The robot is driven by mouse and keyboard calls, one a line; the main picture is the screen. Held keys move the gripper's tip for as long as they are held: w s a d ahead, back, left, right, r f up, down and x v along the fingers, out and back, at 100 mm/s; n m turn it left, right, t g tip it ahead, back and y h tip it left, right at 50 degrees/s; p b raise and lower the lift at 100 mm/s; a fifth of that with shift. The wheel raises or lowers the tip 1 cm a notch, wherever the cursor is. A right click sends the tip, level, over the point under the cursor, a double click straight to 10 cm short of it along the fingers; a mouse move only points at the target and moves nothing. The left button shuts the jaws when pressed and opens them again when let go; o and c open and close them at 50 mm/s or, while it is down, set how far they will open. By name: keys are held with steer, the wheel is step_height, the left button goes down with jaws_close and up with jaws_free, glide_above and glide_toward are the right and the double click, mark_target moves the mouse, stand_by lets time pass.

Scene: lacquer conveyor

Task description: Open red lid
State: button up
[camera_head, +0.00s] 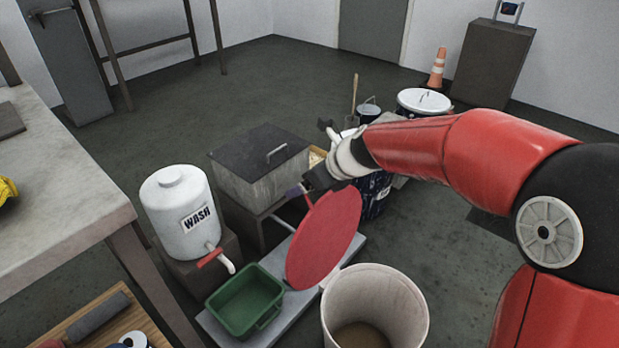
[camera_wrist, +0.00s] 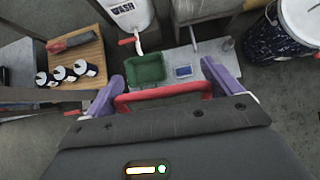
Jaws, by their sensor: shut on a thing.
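The red lid (camera_head: 322,238) is a large round disc, tilted steeply on edge, beside and behind the open cream bucket (camera_head: 337,312) in the head view. The bucket's mouth is uncovered and something brown shows inside. My gripper (camera_head: 309,192) is at the lid's upper left edge and shut on it. In the wrist view a red bar (camera_wrist: 165,94), seemingly the lid's handle, lies between my purple fingers. The lid's disc does not show there.
A green tray (camera_head: 246,302) sits on a grey platform (camera_head: 214,328). The white WASH tank (camera_head: 180,205) with a red tap stands left, near a grey lidded box (camera_head: 262,170). Dark drums stand behind my arm. A workbench (camera_head: 60,190) is at far left.

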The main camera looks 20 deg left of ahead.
steer(key=shift+s+d+f, duration=0.1)
steer(key=shift+s+f, duration=0.1)
steer(key=shift+f, duration=0.3)
steer(key=o, duration=1.1)
steer(key=shift+r, duration=0.15)
steer(key=shift+w+r, duration=0.1)
steer(key=v, duration=0.7)
steer(key=shift+d+r, duration=0.2)
